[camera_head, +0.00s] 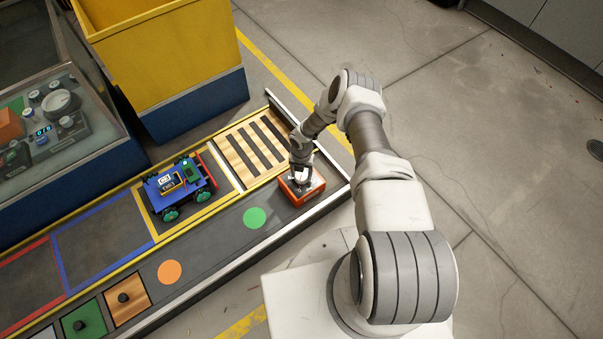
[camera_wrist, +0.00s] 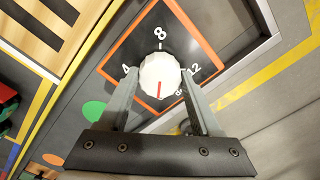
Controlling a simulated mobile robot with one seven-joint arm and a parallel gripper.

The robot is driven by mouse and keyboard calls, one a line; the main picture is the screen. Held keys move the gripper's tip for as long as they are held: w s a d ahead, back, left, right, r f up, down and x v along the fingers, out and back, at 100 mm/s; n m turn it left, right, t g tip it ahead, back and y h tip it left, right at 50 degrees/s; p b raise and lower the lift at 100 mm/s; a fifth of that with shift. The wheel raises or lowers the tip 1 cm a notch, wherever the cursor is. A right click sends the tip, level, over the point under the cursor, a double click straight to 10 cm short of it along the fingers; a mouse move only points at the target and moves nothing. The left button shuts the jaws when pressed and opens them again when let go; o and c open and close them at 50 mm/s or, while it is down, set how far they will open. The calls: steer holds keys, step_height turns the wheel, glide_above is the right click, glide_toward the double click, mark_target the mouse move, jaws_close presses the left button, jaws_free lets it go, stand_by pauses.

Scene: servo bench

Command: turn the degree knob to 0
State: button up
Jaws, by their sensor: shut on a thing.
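The degree knob (camera_wrist: 160,76) is white and faceted, on a dark panel (camera_wrist: 118,66) edged in orange. Its red line runs toward the bottom of the wrist view. Labels 4, 8 and 12 show at its left, top and right; a mark at its lower right is too small and partly covered to read. My gripper (camera_wrist: 160,92) is shut on the knob, one finger on each side. In the head view my gripper (camera_head: 301,171) comes down onto the orange box (camera_head: 303,192) that carries the knob, and mostly hides it.
A slatted wooden panel (camera_head: 237,157) and a blue wheeled toy vehicle (camera_head: 168,188) lie left of the box. A green disc (camera_head: 254,218) and an orange disc (camera_head: 169,272) mark the bench strip. A yellow and blue bin (camera_head: 175,62) stands behind.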

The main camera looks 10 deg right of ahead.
mark_target(302, 175)
steer(key=shift+n, duration=0.6)
steer(key=o, duration=1.4)
steer(key=shift+c, duration=0.2)
steer(key=shift+r, duration=0.1)
step_height(302, 175, up, 17)
steer(key=p, duration=0.6)
steer(key=shift+r, duration=0.1)
